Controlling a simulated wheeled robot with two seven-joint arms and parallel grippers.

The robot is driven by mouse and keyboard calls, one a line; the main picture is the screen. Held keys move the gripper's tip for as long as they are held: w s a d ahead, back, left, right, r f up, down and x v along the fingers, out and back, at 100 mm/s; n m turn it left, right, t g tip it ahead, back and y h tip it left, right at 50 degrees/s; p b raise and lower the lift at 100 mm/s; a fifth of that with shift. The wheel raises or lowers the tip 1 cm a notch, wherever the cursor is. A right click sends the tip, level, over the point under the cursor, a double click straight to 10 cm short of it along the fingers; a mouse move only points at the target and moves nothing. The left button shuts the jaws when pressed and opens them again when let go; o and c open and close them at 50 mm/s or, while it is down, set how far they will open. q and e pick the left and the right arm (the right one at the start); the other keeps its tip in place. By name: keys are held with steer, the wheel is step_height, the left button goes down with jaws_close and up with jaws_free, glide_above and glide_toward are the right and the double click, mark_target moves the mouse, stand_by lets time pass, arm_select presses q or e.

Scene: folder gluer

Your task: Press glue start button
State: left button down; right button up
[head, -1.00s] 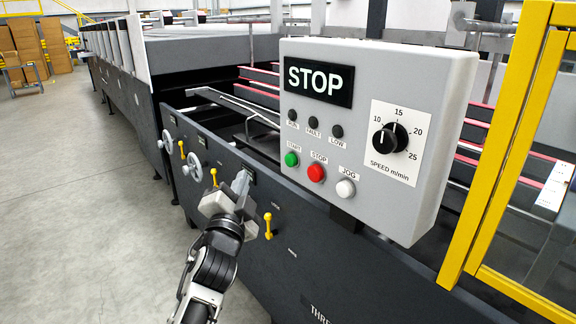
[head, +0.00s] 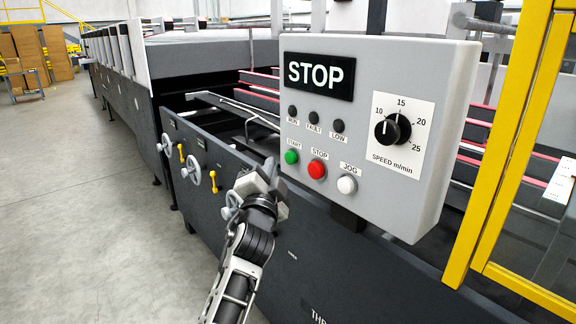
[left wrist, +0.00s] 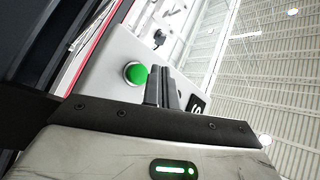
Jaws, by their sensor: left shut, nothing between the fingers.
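The green START button (head: 292,157) is on the lower left of the grey control panel (head: 420,60). The red STOP button (head: 317,170) and the white JOG button (head: 347,185) sit to its right. The panel's display reads STOP. My left gripper (head: 270,166) is shut and empty, just left of and slightly below the green button in the head view. In the left wrist view the shut fingers (left wrist: 166,75) point towards the panel, with the green button (left wrist: 135,73) just left of them. I cannot tell whether they touch it. My right gripper is not in view.
A speed knob (head: 393,130) is on the panel's right. A yellow guard frame (head: 510,150) stands right of the panel. The dark machine side (head: 330,265) with handwheels and yellow levers runs below. Open grey floor (head: 80,200) lies to the left.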

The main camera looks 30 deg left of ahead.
mark_target(290, 158)
arm_select(q)
steer(key=shift+w+d, duration=0.3)
steer(key=shift+w, duration=0.45)
stand_by(0.7)
stand_by(0.8)
steer(key=shift+w, duration=0.1)
steer(key=shift+w+d+b, duration=0.2)
steer(key=shift+w+b, duration=0.1)
steer(key=shift+b, duration=0.05)
steer(key=shift+w, duration=0.15)
stand_by(0.3)
